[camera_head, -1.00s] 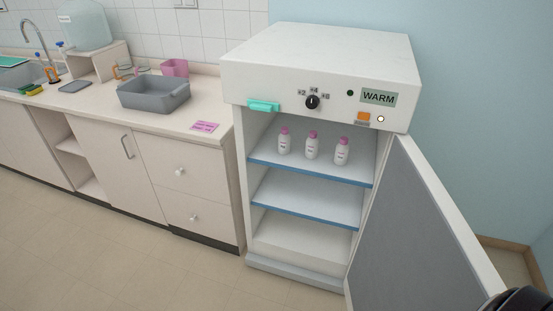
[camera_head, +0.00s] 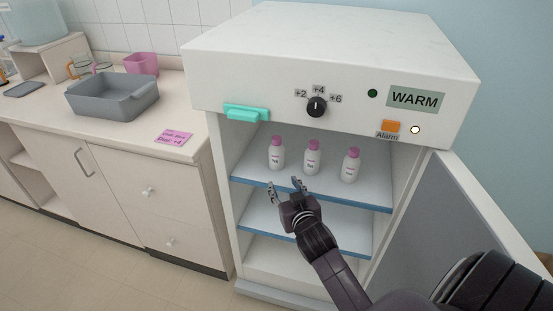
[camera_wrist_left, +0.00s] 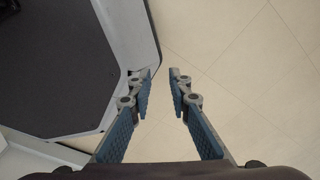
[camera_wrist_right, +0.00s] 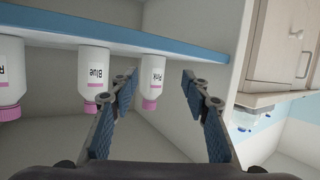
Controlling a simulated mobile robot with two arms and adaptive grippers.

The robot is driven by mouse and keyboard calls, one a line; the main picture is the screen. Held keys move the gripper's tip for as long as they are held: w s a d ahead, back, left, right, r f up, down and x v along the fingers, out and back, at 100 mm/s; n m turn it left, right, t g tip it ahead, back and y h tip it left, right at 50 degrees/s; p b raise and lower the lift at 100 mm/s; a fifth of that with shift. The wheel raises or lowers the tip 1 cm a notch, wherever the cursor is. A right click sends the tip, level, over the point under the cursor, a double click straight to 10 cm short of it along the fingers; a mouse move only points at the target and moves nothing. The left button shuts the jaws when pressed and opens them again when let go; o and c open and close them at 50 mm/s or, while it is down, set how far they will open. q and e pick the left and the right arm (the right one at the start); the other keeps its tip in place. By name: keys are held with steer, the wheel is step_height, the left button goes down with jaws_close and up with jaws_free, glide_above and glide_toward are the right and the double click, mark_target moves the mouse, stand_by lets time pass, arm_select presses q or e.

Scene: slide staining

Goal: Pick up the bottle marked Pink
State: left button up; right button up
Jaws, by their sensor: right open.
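Three white bottles with pink caps stand upright on the top shelf (camera_head: 310,187) of the open cabinet. The right wrist view shows them upside down. The bottle marked Pink (camera_wrist_right: 153,78) is there, just beyond my right gripper's fingertips; it is the leftmost bottle (camera_head: 277,155) in the head view. The bottle marked Blue (camera_wrist_right: 95,72) is the middle one (camera_head: 312,158). The third bottle (camera_head: 350,166) has a label I cannot read fully. My right gripper (camera_head: 285,184) is open and empty at the shelf's front edge. My left gripper (camera_wrist_left: 160,72) is open and empty above the floor.
The cabinet (camera_head: 330,60) has a dial, a WARM label and an orange alarm button. Its door (camera_head: 430,235) stands open at the right. The counter (camera_head: 130,135) at the left holds a grey basin (camera_head: 112,96), a pink note (camera_head: 174,138) and a pink container (camera_head: 141,64).

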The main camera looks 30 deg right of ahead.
mark_target(278, 142)
steer(key=w+d+r+t, duration=0.1)
steer(key=w+r, duration=0.1)
steer(key=w+d+r+t, duration=0.1)
steer(key=w+r, duration=0.1)
steer(key=w+d+r+t+h, duration=0.1)
steer(key=w+d+r, duration=0.1)
steer(key=r, duration=0.1)
steer(key=shift+m, duration=0.4)
steer(key=shift+a+p+x, duration=0.15)
steer(key=shift+p+x, duration=0.05)
steer(key=shift+x, duration=1.55)
steer(key=shift+a+p+x, duration=0.15)
steer(key=shift+p+x, duration=0.05)
steer(key=shift+x, duration=1.6)
steer(key=shift+c, duration=0.4)
jaws_close()
